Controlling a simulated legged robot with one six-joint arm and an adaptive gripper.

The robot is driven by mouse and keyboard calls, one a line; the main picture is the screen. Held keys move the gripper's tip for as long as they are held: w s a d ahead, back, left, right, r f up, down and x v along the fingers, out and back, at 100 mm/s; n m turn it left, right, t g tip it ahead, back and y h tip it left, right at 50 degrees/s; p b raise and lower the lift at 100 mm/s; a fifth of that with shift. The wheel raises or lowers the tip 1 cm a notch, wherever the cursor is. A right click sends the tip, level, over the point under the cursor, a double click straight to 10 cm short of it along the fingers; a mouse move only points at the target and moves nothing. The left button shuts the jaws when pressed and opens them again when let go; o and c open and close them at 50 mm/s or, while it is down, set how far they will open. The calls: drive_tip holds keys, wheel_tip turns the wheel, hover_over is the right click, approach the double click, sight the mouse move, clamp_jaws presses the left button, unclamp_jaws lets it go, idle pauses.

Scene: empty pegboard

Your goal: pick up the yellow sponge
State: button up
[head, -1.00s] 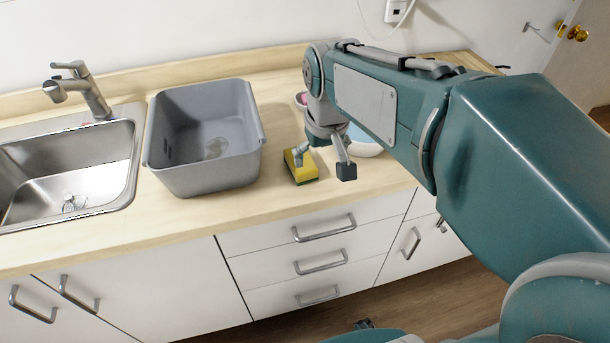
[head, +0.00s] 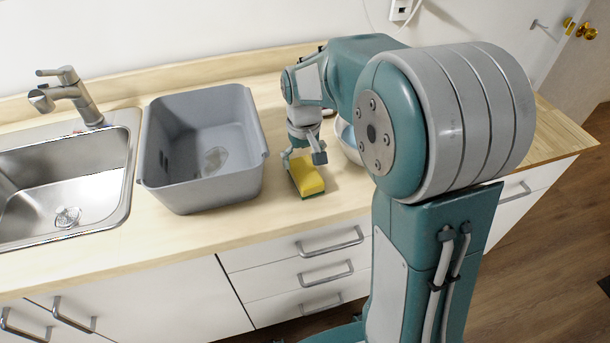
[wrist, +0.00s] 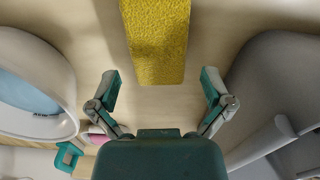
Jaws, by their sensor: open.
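The yellow sponge (head: 307,178) with a green underside lies on the wooden counter, to the right of the grey tub. In the wrist view the sponge (wrist: 158,40) fills the top middle, running out of the frame. My gripper (head: 303,160) is just behind the sponge in the head view, pointing down. In the wrist view my gripper (wrist: 160,87) has its fingers wide apart with bare counter between them. The sponge's near end lies just beyond the fingertips, centred between them. Nothing is held.
The grey tub (head: 212,184) stands left of the sponge, close to my gripper. A bowl (head: 349,141) is to the right, partly hidden by my arm; it also shows in the wrist view (wrist: 66,72). The sink (head: 100,213) is far left. Counter in front of the sponge is clear.

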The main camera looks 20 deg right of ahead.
sight(305, 170)
drive_tip(key=f, duration=0.4)
drive_tip(key=shift+s+f, duration=0.2)
drive_tip(key=shift+f, duration=0.1)
drive_tip(key=c, duration=0.6)
drive_tip(key=shift+r, duration=0.5)
wheel_tip(305, 170, up, 2)
drive_tip(key=shift+r, duration=0.25)
drive_tip(key=s+r, duration=0.4)
drive_tip(key=r, duration=0.1)
drive_tip(key=shift+s, duration=0.1)
drive_tip(key=s+r, duration=0.4)
drive_tip(key=s, duration=0.6)
drive_tip(key=shift+r, duration=0.3)
